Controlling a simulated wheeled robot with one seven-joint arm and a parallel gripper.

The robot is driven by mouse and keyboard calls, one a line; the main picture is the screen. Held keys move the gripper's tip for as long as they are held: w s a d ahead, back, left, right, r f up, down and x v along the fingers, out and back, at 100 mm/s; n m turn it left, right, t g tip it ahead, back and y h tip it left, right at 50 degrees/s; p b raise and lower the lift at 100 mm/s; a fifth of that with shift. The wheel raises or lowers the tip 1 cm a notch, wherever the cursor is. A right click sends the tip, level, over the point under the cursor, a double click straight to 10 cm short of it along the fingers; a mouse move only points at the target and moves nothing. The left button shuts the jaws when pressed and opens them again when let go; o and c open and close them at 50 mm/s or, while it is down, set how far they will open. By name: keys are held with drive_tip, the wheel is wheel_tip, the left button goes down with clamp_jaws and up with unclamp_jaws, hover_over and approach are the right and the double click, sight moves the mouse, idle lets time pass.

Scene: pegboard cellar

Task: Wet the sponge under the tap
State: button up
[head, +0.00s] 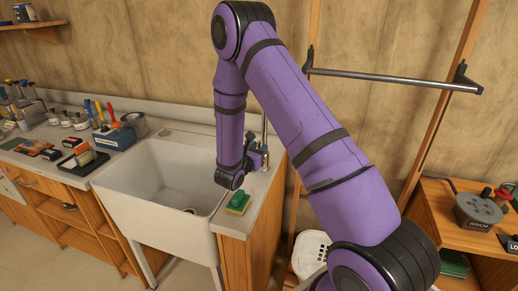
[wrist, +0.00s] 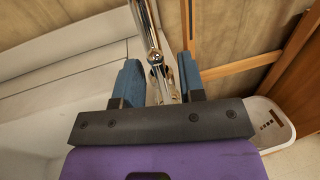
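The sponge (head: 238,201), green on top with yellow below, lies on the counter strip at the right of the white sink (head: 160,225). The chrome tap (head: 264,128) stands at the sink's back right corner, partly hidden by my arm. My gripper (head: 259,157) is at the tap's lower part, behind and above the sponge. In the wrist view my gripper (wrist: 160,82) has its two blue fingers apart, with the chrome tap (wrist: 155,57) showing between them. I cannot tell whether a finger touches it. No running water shows.
The left counter holds a blue box (head: 114,138), a tape roll (head: 135,123), a black tray (head: 82,160) and several jars. A white basket (head: 309,254) stands on the floor at the right. A wall rail (head: 390,79) and a wooden bench (head: 480,238) are further right.

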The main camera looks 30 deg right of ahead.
drive_tip(key=shift+w+d, duration=0.15)
drive_tip(key=shift+d, duration=0.15)
drive_tip(key=shift+c, duration=0.5)
clamp_jaws()
drive_tip(key=shift+w+a+n, duration=0.35)
drive_tip(key=shift+w+n, duration=0.1)
drive_tip(key=shift+n, duration=0.35)
drive_tip(key=shift+o, duration=0.5)
unclamp_jaws()
drive_tip(key=shift+a, duration=0.1)
drive_tip(key=v, duration=1)
drive_tip(key=shift+s+a+f, duration=0.15)
drive_tip(key=shift+a+f, duration=0.05)
drive_tip(key=shift+a, duration=0.1)
